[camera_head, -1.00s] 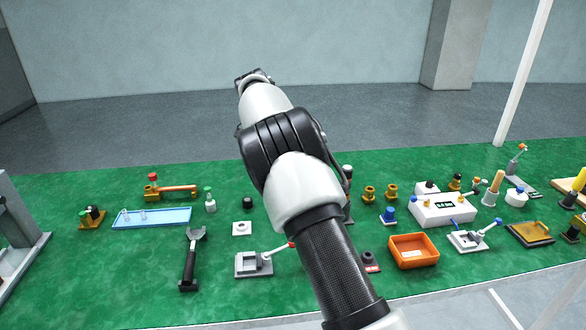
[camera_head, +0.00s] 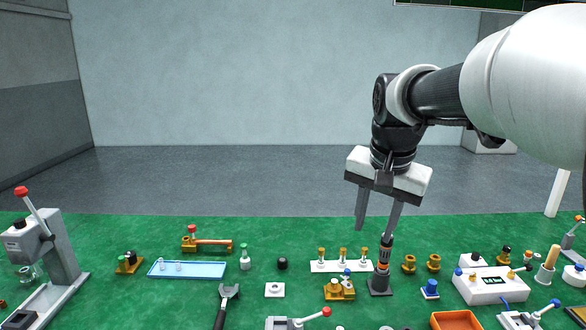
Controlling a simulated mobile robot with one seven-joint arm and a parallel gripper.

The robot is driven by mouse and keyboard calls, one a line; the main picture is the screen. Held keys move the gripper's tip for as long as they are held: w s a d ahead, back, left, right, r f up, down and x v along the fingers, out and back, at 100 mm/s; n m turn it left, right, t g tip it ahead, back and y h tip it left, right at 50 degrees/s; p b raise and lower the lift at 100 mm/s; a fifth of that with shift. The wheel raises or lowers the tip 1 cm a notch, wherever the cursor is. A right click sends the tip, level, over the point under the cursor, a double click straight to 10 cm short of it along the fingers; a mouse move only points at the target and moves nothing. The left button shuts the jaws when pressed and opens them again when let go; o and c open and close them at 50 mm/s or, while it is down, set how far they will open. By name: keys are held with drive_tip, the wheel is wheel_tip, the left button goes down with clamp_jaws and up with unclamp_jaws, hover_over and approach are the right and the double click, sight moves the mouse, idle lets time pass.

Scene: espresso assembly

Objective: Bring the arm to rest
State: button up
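My arm reaches in from the upper right, and my gripper (camera_head: 376,228) hangs over the green table with its fingers pointing down. The two fingers are well apart, with nothing visible between them. The right fingertip overlaps the top of a black and orange screwdriver-like tool (camera_head: 384,256), which stands upright in a dark holder (camera_head: 380,287). I cannot tell whether the finger touches the tool or only lines up with it.
A white block with several brass-topped pegs (camera_head: 340,266) and a brass fixture (camera_head: 339,291) sit left of the holder. A grey lever press (camera_head: 50,250) stands at far left. A blue tray (camera_head: 187,270), a wrench (camera_head: 226,300) and an orange bin (camera_head: 456,320) lie nearer.

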drive_tip(key=s+a+f+n+t, duration=0.1)
drive_tip(key=s+f+n, duration=0.2)
drive_tip(key=s, duration=0.7)
drive_tip(key=s+a+f+n+t, duration=0.1)
drive_tip(key=s+f+n, duration=0.15)
drive_tip(key=s, duration=0.65)
wheel_tip(320, 180, up, 14)
drive_tip(key=p, duration=1.4)
drive_tip(key=shift+s+d+r+n, duration=0.15)
drive_tip(key=shift+s+d+n, duration=0.05)
drive_tip(key=shift+s+n, duration=0.25)
drive_tip(key=shift+d, duration=0.1)
